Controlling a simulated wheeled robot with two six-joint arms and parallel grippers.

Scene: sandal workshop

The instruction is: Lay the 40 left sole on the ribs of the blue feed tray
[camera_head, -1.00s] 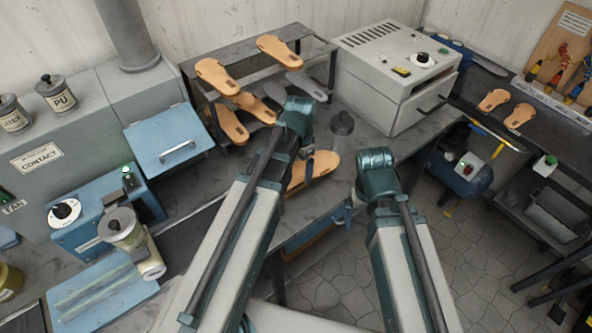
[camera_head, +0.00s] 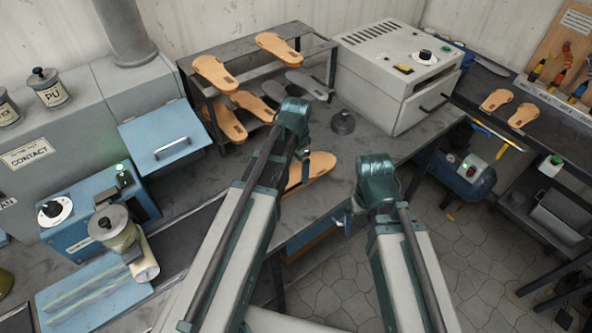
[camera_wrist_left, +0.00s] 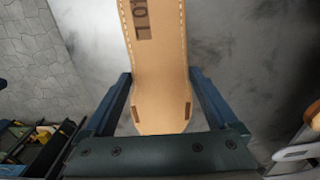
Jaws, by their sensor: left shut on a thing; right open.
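My left gripper (camera_head: 304,172) is shut on the tan sole (camera_head: 320,168). The wrist view shows the sole (camera_wrist_left: 158,75) between the two fingers (camera_wrist_left: 161,95), with a dark printed mark that appears to include an L. In the head view the sole is over or near the workbench's front edge, partly hidden by my arm; I cannot tell its height above the bench. The blue feed tray (camera_head: 60,301) lies at the lower left, with pale lengthwise ribs, and bears no sole. My right gripper (camera_head: 347,217) is low beside the bench edge, mostly hidden by its arm, and holds no visible object.
A blue machine (camera_head: 85,226) with a dial and a jar-topped roller (camera_head: 146,267) stand beside the tray. A dark rack (camera_head: 245,75) holds several tan and grey soles. A grey oven-like box (camera_head: 398,75) and a dark round weight (camera_head: 343,122) stand on the bench.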

